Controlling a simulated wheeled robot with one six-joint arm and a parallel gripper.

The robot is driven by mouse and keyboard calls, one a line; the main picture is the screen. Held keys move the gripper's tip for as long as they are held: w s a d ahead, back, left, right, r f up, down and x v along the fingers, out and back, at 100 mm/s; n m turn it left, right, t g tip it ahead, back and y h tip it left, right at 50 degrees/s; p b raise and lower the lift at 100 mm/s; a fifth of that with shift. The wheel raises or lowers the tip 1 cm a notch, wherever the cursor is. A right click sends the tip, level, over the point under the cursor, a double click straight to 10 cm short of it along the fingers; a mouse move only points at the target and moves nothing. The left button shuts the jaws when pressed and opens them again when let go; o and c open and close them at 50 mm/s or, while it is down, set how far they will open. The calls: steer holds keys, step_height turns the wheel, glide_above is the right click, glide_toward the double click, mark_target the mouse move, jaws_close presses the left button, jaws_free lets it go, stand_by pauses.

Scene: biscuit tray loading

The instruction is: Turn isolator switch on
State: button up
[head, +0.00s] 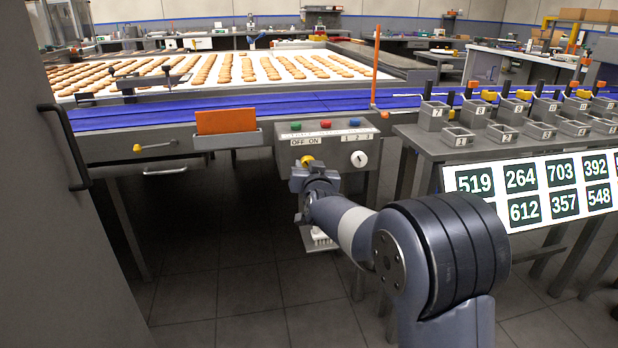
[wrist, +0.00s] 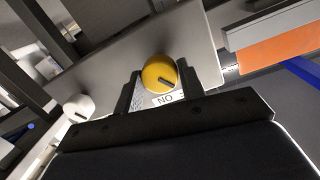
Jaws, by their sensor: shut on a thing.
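The isolator switch is a round yellow knob (head: 307,160) on the front of the grey control box (head: 322,133), below its "OFF ON" label (head: 305,142). It also shows in the wrist view (wrist: 158,74), with a dark mark on its face. My gripper (head: 310,172) is at the knob, and in the wrist view its two dark fingers (wrist: 160,92) stand on either side of it. The gripper is shut on the knob. My fingers and wrist hide part of the knob in the head view. Whether the mark points to OFF or ON I cannot tell.
A white dial (head: 359,159) marked 1 2 3 sits right of the knob. Green, red and blue buttons (head: 325,124) are on top. An orange panel (head: 226,121) stands left. A blue conveyor (head: 240,105) runs behind. A bench with numbered bins (head: 458,137) is right.

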steer(key=shift+m+y+b, duration=0.4)
steer(key=shift+m+b, duration=2.8)
steer(key=shift+b, duration=0.4)
steer(key=o, duration=1)
steer(key=shift+s, duration=0.1)
steer(key=v, duration=1)
steer(key=shift+s+d+r, duration=0.2)
steer(key=shift+s+r, duration=0.1)
